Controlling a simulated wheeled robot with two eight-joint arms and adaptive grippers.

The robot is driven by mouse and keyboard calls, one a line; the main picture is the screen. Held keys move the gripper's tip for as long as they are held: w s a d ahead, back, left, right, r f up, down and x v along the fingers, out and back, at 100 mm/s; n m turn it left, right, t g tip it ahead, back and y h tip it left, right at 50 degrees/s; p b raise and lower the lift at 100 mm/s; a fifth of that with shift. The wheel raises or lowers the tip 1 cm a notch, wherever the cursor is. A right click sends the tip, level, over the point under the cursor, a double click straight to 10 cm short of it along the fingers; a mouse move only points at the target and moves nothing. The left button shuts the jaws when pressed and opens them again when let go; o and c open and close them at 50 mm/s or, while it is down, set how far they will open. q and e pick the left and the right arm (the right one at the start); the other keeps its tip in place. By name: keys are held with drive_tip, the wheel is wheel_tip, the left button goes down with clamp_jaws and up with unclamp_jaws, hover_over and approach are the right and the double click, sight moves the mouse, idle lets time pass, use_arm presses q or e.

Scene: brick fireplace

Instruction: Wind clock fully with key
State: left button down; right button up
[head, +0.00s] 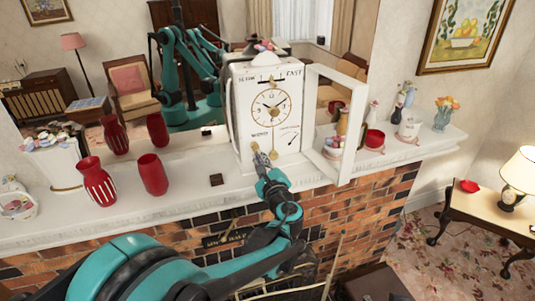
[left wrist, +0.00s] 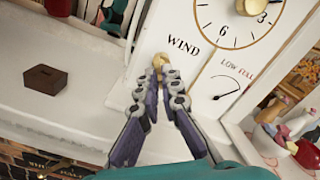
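The white clock (head: 243,120) stands on the mantel, its dial (head: 271,104) facing me. Its framed front door (head: 343,150) is swung open to the right. My right gripper is not in view.
Red vases (head: 153,174) stand left of the clock on the mantel (head: 195,188). A small brown box (head: 216,180) lies nearer, also seen in the left wrist view (left wrist: 44,79). A mirror is behind.

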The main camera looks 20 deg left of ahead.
use_arm(q)
drive_tip(key=m, duration=0.3)
drive_tip(key=shift+a, duration=0.1)
drive_tip(key=shift+m, duration=0.8)
drive_tip(key=c, duration=2.2)
unclamp_jaws()
drive_tip(key=shift+m+b, duration=0.3)
drive_tip(key=shift+m, duration=0.4)
drive_tip(key=o, duration=0.5)
drive_tip(key=shift+w+a, duration=0.1)
drive_tip(key=shift+o, duration=0.3)
drive_tip(key=shift+w+a, duration=0.1)
drive_tip(key=shift+w, duration=0.1)
drive_tip(key=o, duration=0.5)
drive_tip(key=shift+s, duration=0.1)
drive_tip(key=shift+d, duration=0.2)
